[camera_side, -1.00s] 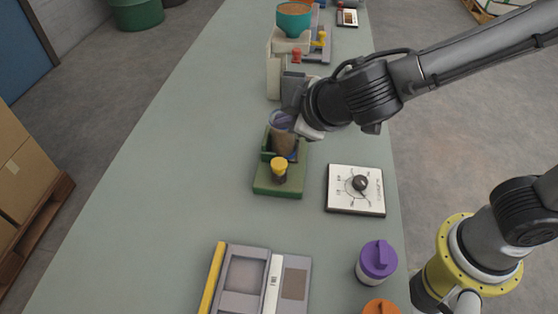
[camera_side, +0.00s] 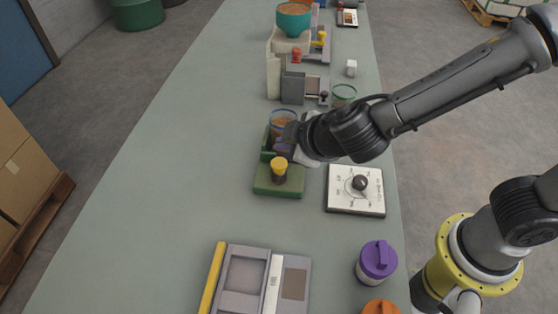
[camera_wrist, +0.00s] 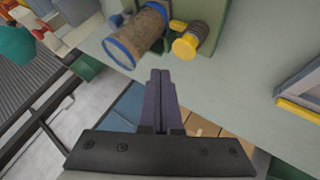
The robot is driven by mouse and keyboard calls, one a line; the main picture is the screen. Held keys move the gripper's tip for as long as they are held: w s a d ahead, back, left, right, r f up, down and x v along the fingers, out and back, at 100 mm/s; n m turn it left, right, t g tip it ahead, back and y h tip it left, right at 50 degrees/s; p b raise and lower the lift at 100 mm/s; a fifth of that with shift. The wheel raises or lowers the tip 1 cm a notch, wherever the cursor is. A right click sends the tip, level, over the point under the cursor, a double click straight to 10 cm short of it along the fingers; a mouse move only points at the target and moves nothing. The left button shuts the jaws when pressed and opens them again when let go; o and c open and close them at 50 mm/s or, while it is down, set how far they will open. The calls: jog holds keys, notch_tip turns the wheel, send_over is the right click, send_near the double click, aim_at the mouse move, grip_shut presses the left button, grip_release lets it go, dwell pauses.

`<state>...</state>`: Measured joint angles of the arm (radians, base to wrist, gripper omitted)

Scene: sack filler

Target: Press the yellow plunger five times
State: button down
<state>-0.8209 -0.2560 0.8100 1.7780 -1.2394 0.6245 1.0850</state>
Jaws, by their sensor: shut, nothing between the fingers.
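The yellow plunger (camera_side: 279,164) stands upright on the front of a green base (camera_side: 278,187). In the wrist view its yellow cap (camera_wrist: 185,46) lies just right of and beyond my fingertips. A clear blue-rimmed jar with brown filling (camera_side: 284,121) stands behind it on the same base; in the wrist view the jar (camera_wrist: 140,37) is up and left of my fingers. My gripper (camera_side: 284,147) is shut and empty, close behind the plunger; its fingers show together in the wrist view (camera_wrist: 160,75).
A dial panel (camera_side: 355,189) lies right of the green base. A purple-lidded jar (camera_side: 377,261) and a grey tray with a yellow edge (camera_side: 245,275) are at the front. The table's left side is clear.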

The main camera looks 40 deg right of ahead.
aim_at(278, 159)
jog(key=shift+f, duration=1.15)
jog(key=shift+f, duration=0.1)
dwell(1.2)
jog(key=shift+f, duration=0.3)
jog(key=shift+f, duration=0.75)
dwell(0.8)
dwell(0.4)
jog(key=shift+r, duration=1.15)
jog(key=shift+r, duration=2.5)
